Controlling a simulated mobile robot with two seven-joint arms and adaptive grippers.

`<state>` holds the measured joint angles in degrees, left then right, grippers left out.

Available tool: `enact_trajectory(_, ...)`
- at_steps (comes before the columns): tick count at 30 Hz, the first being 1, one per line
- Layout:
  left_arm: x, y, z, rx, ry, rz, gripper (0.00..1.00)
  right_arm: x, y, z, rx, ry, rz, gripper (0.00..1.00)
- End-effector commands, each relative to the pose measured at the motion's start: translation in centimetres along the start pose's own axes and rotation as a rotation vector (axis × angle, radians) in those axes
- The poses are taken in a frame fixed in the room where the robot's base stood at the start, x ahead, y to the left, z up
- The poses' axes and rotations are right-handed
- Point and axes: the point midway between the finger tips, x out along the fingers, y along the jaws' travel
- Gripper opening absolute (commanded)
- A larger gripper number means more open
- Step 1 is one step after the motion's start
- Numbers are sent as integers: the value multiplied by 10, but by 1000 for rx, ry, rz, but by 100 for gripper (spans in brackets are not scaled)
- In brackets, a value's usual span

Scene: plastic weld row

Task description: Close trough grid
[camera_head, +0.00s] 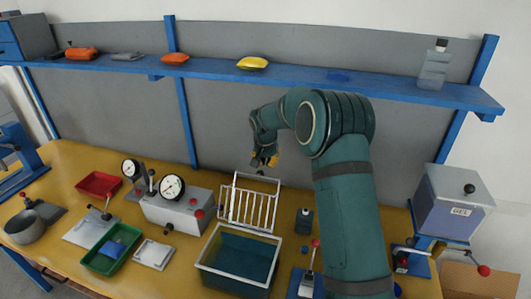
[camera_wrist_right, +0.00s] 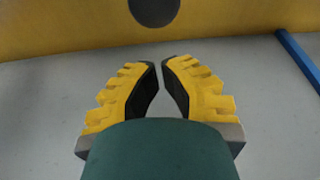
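The trough (camera_head: 238,262) is a pale-rimmed, open-topped box with a dark teal inside, on the yellow bench. Its white barred grid (camera_head: 250,207) stands raised at the trough's back edge, leaning slightly back, so the trough is uncovered. My right gripper (camera_head: 265,161) is above and behind the grid's top bar, near the back panel, and looks apart from it. In the right wrist view the two yellow fingers (camera_wrist_right: 161,64) come almost together at their tips, with nothing between them. The grid does not show in that view. My left gripper is not in view.
A gauge box (camera_head: 178,212) stands left of the trough. A lever with a red knob (camera_head: 309,268) and a small dark bottle (camera_head: 304,221) stand to the right. A green tray (camera_head: 112,250) lies at front left. A blue shelf (camera_head: 300,78) runs above the bench.

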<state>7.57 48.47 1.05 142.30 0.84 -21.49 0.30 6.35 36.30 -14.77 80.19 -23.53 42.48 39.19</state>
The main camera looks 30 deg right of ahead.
Motion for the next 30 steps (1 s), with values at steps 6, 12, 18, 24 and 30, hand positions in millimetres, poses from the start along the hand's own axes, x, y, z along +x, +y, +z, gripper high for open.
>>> enact_trajectory(6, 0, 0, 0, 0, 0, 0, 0, 12, -1, 9, -1, 1, -2, 0)
enact_trajectory(12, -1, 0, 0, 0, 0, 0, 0, 0, -1, 25, -1, 1, -1, 0)
enact_trajectory(18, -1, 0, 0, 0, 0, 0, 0, -4, 0, 31, 0, 1, 0, 0)
enact_trajectory(24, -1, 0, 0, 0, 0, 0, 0, -4, 0, 31, 0, 1, 0, 0)
enact_trajectory(30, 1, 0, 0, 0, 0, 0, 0, -5, 0, 31, 0, 6, 0, 0)
